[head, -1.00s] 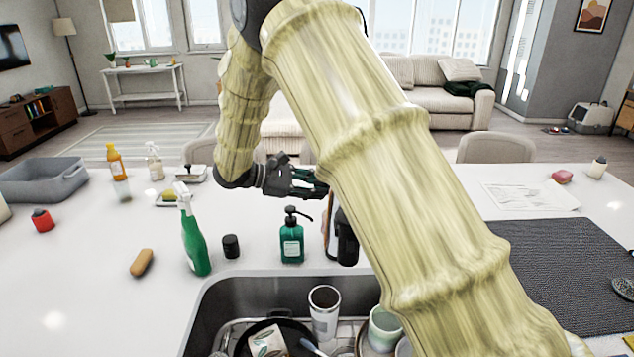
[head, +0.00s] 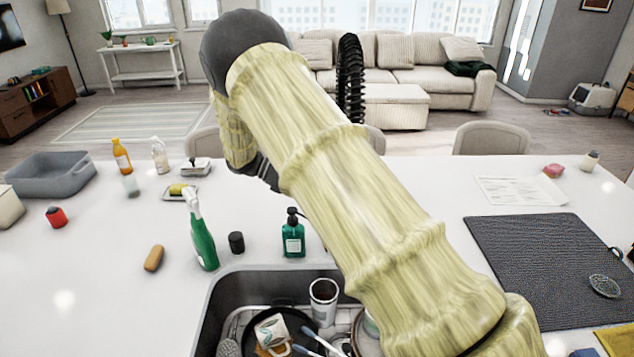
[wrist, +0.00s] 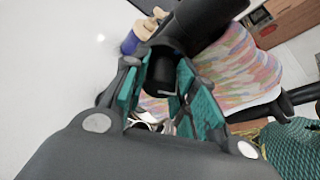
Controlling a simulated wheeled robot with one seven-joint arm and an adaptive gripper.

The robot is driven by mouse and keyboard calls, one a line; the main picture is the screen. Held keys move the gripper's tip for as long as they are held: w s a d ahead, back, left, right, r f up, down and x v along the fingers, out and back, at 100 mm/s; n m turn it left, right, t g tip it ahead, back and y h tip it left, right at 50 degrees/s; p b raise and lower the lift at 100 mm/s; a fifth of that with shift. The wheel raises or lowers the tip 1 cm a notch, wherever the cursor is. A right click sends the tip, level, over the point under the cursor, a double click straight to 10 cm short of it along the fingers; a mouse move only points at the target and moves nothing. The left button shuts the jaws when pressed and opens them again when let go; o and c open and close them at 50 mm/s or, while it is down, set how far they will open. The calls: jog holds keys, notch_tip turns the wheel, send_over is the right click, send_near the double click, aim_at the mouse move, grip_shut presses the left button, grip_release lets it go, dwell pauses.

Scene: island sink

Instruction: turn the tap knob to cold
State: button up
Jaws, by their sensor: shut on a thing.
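A black ribbed tube (head: 350,80), which looks like the tap's neck, rises behind my arm in the head view. The tap's base and knob are hidden there by my arm, and so are my gripper's fingers. In the wrist view my gripper (wrist: 158,78) has its teal pads either side of a dark round piece, seemingly the tap knob (wrist: 158,72), and is shut on it. A thick black tube (wrist: 208,20) lies just beyond it. I cannot tell which way the knob is turned.
The sink (head: 222,300) in front holds dishes and a mug. A green soap pump (head: 293,238), a spray bottle (head: 202,238) and a black jar (head: 237,242) stand behind its rim. A dark mat (head: 540,250) lies right. The left counter has free room.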

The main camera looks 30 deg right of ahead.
jog(key=n+g+p, duration=0.1)
jog(key=n+g, duration=0.1)
jog(key=n, duration=0.1)
jog(key=shift+n+g+y+p, duration=0.3)
jog(key=shift+n+p, duration=0.1)
jog(key=n+g, duration=0.1)
jog(key=n, duration=0.1)
jog(key=n+g, duration=0.1)
jog(key=n, duration=0.1)
jog(key=shift+f+n+g, duration=0.1)
jog(key=shift+n+g, duration=0.2)
dwell(0.4)
jog(key=o, duration=1)
jog(key=shift+v, duration=3.75)
